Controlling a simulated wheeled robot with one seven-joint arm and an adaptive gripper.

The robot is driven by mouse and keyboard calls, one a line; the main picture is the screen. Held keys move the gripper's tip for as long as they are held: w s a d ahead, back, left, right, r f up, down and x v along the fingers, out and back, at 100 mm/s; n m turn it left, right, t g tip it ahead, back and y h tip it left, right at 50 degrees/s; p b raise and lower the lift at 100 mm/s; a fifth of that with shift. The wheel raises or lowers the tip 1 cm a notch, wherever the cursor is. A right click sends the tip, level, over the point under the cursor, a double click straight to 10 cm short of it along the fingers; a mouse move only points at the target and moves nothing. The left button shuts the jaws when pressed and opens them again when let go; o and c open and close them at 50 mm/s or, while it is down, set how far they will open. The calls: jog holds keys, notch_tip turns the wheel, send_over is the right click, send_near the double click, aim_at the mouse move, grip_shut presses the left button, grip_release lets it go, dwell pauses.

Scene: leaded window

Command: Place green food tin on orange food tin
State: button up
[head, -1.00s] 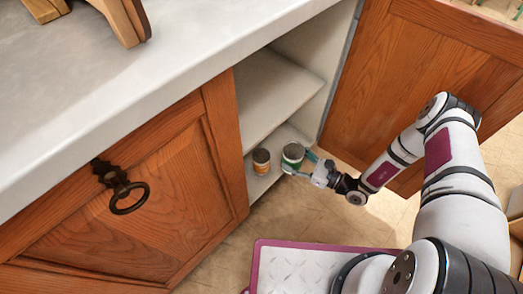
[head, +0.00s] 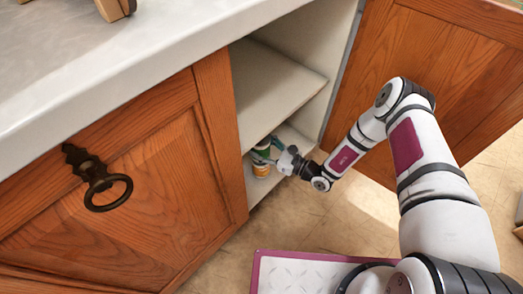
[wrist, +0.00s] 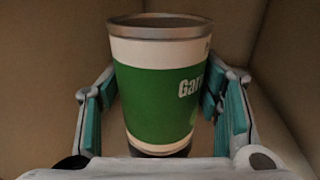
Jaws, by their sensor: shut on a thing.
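The green food tin (head: 262,144) has a white and green label and a grey metal rim, and it stands upright between my fingers. It fills the middle of the wrist view (wrist: 150,95). My gripper (head: 266,154) is shut on it inside the cabinet's lower compartment. The orange food tin (head: 261,170) stands on the lower shelf, mostly hidden behind the green tin and my fingers. In the head view the green tin appears directly above it. I cannot tell whether the two tins touch.
The middle shelf (head: 275,88) is bare and lies above the tins. A closed wooden door (head: 130,190) with a ring handle is at the left. The open door (head: 450,70) stands at the right. The pale countertop (head: 120,60) is above.

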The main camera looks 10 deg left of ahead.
jog(key=shift+f, duration=0.45)
jog(key=shift+f, duration=0.1)
jog(key=shift+f+b, duration=0.15)
jog(key=shift+b, duration=0.15)
jog(key=o, duration=1.8)
jog(key=shift+c, duration=0.2)
jog(key=shift+d+r+p, duration=0.25)
jog(key=shift+p, duration=0.1)
jog(key=p+v, duration=0.3)
jog(key=v, duration=0.8)
jog(key=shift+s+d, duration=0.2)
